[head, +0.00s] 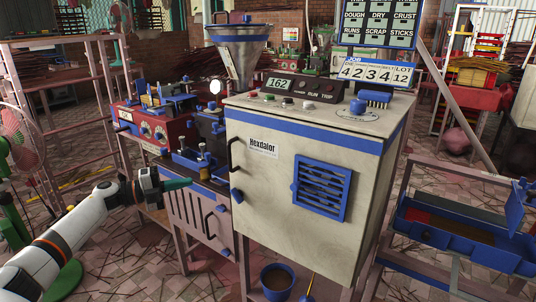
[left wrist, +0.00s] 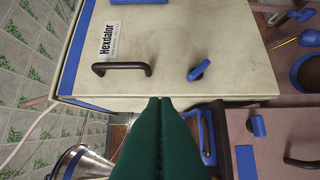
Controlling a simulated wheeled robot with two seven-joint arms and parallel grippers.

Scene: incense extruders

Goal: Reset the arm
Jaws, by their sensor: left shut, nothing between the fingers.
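My left arm comes in from the lower left of the head view. My left gripper (head: 190,183) is shut and empty, its green fingers pressed together. In the head view it points right, towards the left side of the cream cabinet (head: 262,185) labelled Hexdalor, in front of the blue-trimmed machine bench. In the left wrist view the shut fingertips (left wrist: 160,99) show below the cabinet's dark handle (left wrist: 122,69) and blue latch (left wrist: 199,69). I cannot tell whether they touch anything. My right gripper is in neither view.
The cabinet carries a display (head: 299,86) and buttons. A metal hopper (head: 239,55) stands behind it. A blue bucket (head: 278,281) is below. A blue tray (head: 470,240) sits on a stand at right. A fan (head: 20,140) is at far left. Sticks litter the open floor.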

